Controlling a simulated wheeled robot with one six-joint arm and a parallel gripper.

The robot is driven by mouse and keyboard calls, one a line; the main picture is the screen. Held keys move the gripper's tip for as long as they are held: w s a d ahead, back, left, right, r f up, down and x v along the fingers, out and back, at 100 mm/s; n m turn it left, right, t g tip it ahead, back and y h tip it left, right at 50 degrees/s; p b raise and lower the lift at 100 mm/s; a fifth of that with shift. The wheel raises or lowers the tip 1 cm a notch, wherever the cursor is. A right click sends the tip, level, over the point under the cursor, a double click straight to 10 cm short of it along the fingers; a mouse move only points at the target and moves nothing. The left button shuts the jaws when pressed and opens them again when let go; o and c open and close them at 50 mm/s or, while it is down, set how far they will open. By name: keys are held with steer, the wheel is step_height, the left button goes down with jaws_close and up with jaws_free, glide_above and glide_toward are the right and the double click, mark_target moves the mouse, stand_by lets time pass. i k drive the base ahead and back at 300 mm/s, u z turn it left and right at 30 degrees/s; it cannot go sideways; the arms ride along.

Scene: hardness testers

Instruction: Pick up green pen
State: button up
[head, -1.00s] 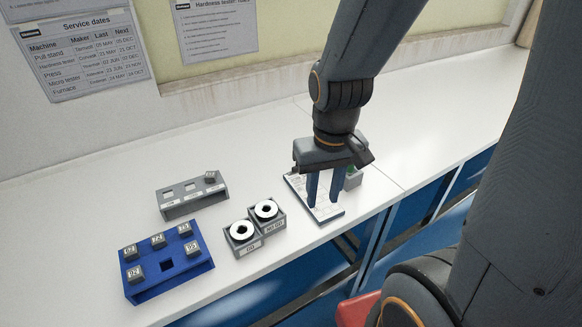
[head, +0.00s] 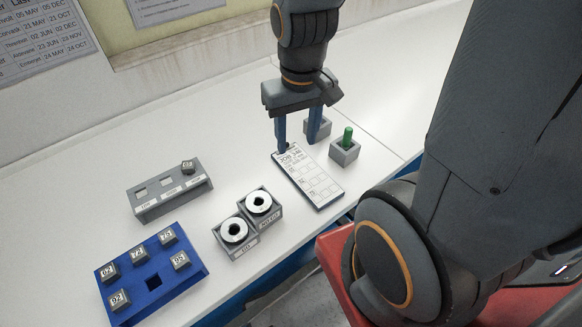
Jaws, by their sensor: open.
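The green pen (head: 347,137) stands upright in a small grey square holder (head: 345,152) on the white bench. My gripper (head: 298,145) is open, with its two blue fingers pointing down to the left of the pen. The fingers are apart from the pen, near the far end of a white job card (head: 310,178). Nothing shows between the fingers. Whether the fingertips touch anything is hard to tell.
A second grey holder (head: 318,127) stands behind the right finger. Two grey boxes with white rings (head: 247,216), a grey slotted rack (head: 160,205) and a blue rack (head: 150,296) with numbered blocks lie left. The bench (head: 385,110) is clear behind the pen.

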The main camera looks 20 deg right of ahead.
mark_target(348, 132)
steer(key=k, duration=1.3)
steer(key=z, duration=0.75)
steer(key=i, duration=1.15)
steer(key=u, duration=0.65)
